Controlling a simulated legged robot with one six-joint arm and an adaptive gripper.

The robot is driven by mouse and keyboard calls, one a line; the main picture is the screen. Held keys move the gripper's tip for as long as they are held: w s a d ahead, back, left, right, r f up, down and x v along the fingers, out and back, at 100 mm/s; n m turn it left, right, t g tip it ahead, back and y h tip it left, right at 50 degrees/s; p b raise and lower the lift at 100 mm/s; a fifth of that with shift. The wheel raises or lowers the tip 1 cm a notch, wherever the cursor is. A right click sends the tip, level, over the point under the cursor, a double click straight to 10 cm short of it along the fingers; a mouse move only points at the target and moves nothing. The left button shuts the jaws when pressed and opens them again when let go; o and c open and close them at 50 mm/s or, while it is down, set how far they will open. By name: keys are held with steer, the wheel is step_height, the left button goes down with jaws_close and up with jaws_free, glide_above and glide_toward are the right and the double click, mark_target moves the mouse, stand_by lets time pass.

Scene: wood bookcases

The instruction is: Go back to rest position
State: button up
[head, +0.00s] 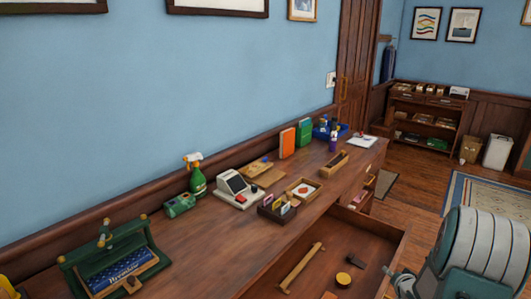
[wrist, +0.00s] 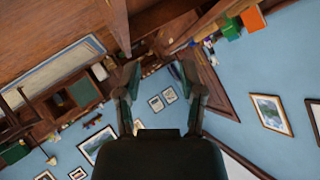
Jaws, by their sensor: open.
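My gripper (wrist: 158,74) is open in the wrist view, its two dark fingers spread apart. Nothing is between them, only the distant wall and frames behind. The wrist view is tilted, with the blue wall to the right and the wood furniture at upper left. In the head view, a grey and white ribbed part of my arm is at the lower right, beside the open drawer. The gripper's fingers cannot be made out clearly there.
A long wooden counter (head: 190,238) runs along the blue wall, holding a cash register (head: 238,188), green spray bottle (head: 197,178) and books (head: 288,143). Floor (head: 415,195) is clear beyond.

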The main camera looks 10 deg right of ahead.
steer(key=s+a+r+n+g, duration=0.3)
steer(key=a+r+n, duration=0.2)
steer(key=a+r, duration=1.35)
steer(key=s+a+r+n+g+y, duration=0.1)
steer(key=s+a+r+n, duration=0.1)
steer(key=s+a, duration=0.6)
steer(key=s+a+r+n+g+y, duration=0.1)
steer(key=s+a+r+n+y, duration=0.1)
steer(key=s+a, duration=0.7)
steer(key=shift+s+a+r+n, duration=0.3)
steer(key=shift+s+r+n, duration=0.4)
steer(key=shift+r, duration=0.25)
